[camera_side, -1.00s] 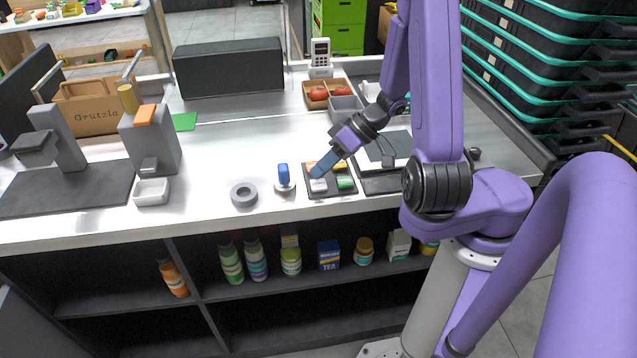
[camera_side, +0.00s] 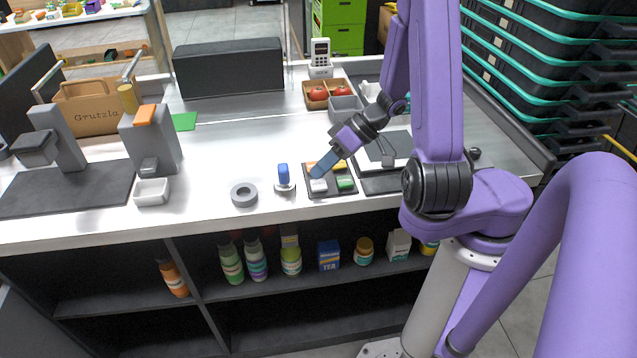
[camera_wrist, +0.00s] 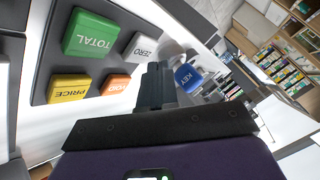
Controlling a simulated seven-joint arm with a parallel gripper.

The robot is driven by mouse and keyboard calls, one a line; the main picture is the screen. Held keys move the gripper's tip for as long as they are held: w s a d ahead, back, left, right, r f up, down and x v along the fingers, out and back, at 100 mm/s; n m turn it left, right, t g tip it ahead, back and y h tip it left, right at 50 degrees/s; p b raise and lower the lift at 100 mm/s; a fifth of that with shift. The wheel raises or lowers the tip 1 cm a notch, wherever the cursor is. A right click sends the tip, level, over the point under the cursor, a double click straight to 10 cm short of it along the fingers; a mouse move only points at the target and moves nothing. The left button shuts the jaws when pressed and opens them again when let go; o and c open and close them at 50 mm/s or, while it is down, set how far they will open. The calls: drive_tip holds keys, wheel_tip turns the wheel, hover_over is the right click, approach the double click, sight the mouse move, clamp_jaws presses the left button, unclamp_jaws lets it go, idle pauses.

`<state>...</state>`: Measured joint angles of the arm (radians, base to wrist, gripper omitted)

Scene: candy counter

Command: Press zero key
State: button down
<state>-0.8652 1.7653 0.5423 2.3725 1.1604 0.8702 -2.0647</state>
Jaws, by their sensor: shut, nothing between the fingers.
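The dark keypad (camera_side: 331,193) lies on the white counter. The green TOTAL key (camera_side: 345,183), yellow PRICE key (camera_wrist: 70,88) and an orange key (camera_wrist: 115,84), partly hidden in the wrist view, are the others. My gripper (camera_side: 315,175) is shut and empty, its blue-grey fingertips angled down just behind and above the ZERO key. In the wrist view the fingers (camera_wrist: 158,82) are beside it. I cannot tell whether they touch it.
A blue-topped KEY piece (camera_side: 283,174) stands left of the keypad, with a grey ring (camera_side: 244,194) beyond it. A scale with a flat plate (camera_side: 398,146) is close on the right. Tomato boxes (camera_side: 318,99) stand behind. The counter's middle is clear.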

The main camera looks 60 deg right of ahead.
sight(322, 183)
drive_tip(key=shift+f, duration=0.1)
drive_tip(key=shift+f, duration=0.35)
drive_tip(key=shift+f, duration=0.35)
idle(0.7)
drive_tip(key=shift+r, duration=0.8)
drive_tip(key=shift+r, duration=2.5)
drive_tip(key=shift+a, duration=0.1)
